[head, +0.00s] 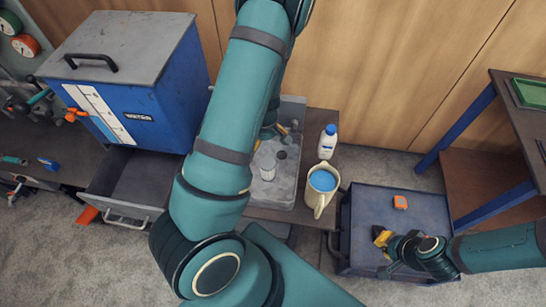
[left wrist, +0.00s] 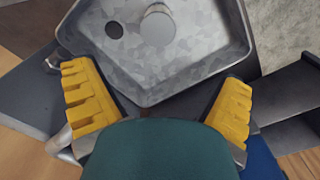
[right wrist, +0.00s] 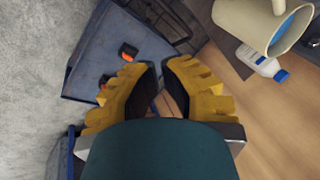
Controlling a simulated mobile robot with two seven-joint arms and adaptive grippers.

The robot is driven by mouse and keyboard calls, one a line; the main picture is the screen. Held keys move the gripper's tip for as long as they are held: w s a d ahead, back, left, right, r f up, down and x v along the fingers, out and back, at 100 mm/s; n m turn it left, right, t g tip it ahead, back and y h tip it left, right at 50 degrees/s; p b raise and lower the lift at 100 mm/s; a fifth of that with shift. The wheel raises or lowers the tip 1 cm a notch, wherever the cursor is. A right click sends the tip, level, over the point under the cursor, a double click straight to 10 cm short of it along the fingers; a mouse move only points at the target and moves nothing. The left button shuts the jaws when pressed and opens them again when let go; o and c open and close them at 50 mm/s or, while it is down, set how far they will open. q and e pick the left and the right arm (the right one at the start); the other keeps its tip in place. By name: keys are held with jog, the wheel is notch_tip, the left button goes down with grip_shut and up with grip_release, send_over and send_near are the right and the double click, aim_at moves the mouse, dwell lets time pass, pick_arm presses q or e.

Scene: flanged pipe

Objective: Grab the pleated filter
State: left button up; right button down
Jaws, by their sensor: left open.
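A small pale upright cylinder, the only filter-like thing I see, stands in a grey metal basin (head: 288,190). I take it as the pleated filter (head: 267,168), though I cannot make out pleats. It also shows in the left wrist view (left wrist: 157,25), near the top edge beside a dark round hole.
A jug of blue liquid (head: 322,182) and a white bottle (head: 327,142) stand right of the basin. A blue tray (head: 365,210) holds an orange item (head: 400,202). A blue cabinet (head: 150,95) stands left, above an open drawer (head: 130,185). A table (head: 520,110) is far right.

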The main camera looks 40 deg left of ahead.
aim_at(267, 163)
pick_arm(q)
notch_tip(267, 163, down, 8)
jog(key=b, duration=0.2)
jog(key=shift+w+d+f+b, duration=0.1)
jog(key=shift+w+f+b, duration=0.05)
jog(key=shift+b, duration=0.25)
jog(key=shift+f+b, duration=0.85)
jog(key=shift+f, duration=1.75)
jog(key=c, duration=1.4)
